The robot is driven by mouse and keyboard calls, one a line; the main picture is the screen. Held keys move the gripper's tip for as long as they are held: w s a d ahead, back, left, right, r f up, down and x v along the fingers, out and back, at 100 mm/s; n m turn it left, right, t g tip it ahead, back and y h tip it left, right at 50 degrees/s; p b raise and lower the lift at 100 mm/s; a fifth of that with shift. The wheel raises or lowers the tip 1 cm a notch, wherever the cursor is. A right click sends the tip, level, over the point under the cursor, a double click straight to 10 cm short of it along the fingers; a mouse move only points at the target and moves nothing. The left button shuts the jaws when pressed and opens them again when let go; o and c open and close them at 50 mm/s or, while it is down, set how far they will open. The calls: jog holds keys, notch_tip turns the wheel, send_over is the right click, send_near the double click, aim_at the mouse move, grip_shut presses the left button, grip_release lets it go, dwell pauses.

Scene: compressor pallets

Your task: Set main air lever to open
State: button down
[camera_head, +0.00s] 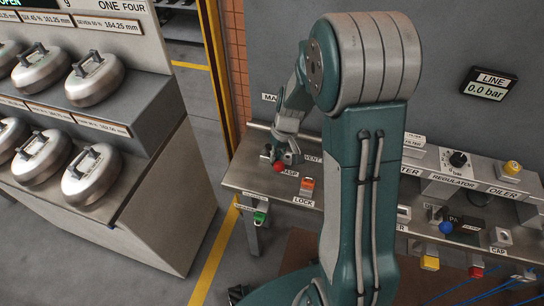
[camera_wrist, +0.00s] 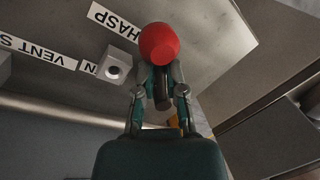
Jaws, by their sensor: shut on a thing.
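The main air lever's red knob (camera_head: 280,167) shows at the left end of the grey bench panel, near the HASP label. In the wrist view the red knob (camera_wrist: 158,43) is just beyond my fingertips. My gripper (camera_wrist: 161,82) is shut on the lever, with a dark part between its two fingers. In the head view my gripper (camera_head: 279,152) is small and reaches down at the knob from behind. The lever's shaft and pivot are mostly hidden by the fingers, so I cannot tell its setting. The LINE display (camera_head: 487,85) reads 0.0 bar.
An orange lock (camera_head: 307,187) sits right of the lever, and a green-tipped fitting (camera_head: 260,217) is on the bench front. The regulator knob (camera_head: 457,159) and a blue ball (camera_head: 446,228) are farther right. A rack of metal weights (camera_head: 95,80) stands left, across a clear floor gap.

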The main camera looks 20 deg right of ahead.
aim_at(286, 154)
jog(key=n, duration=0.2)
jog(key=d+n, duration=0.1)
jog(key=d+n+g, duration=0.1)
jog(key=n, duration=0.1)
jog(key=shift+w+d+f+n, duration=0.1)
jog(key=shift+w+d+n, duration=0.05)
jog(key=shift+w+n, duration=0.2)
jog(key=shift+w+d+n+g+h, duration=0.2)
jog(key=shift+w+d+n, duration=0.15)
jog(key=shift+n, duration=0.6)
jog(key=shift+w+d+n+g+h, duration=0.2)
jog(key=shift+w+d+n, duration=0.1)
jog(key=shift+n, duration=0.6)
jog(key=c, duration=0.7)
grip_release()
jog(key=shift+w, duration=0.1)
jog(key=v, duration=1.2)
